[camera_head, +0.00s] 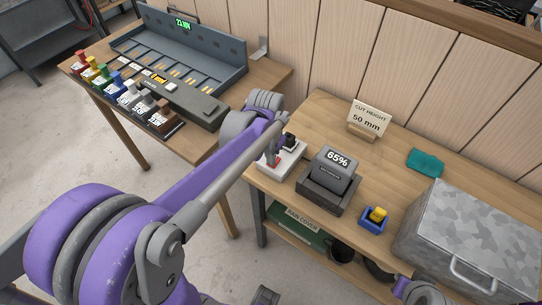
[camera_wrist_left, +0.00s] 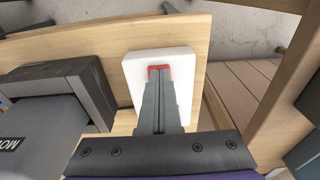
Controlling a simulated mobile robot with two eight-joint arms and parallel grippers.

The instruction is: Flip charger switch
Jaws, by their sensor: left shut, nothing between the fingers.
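The charger switch is a white plate (camera_head: 292,163) with a red rocker (camera_wrist_left: 154,69), at the left end of the bench. In the wrist view the white plate (camera_wrist_left: 186,62) lies under my left gripper (camera_wrist_left: 159,78). The gripper's fingers are shut and empty, with their tips at the red rocker and covering part of it. I cannot tell whether they press on it. In the head view my left gripper (camera_head: 271,158) reaches down over the plate. The charger (camera_head: 326,190), a dark dock holding a battery that reads 65%, stands just right of the switch. My right gripper does not show.
A metal box (camera_head: 470,235) with a handle fills the bench's right end. A blue holder with a yellow piece (camera_head: 376,218), a teal cloth (camera_head: 425,160) and a "CUT HEIGHT 50 mm" sign (camera_head: 369,118) are also there. Another table (camera_head: 270,84) holds a grey tray.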

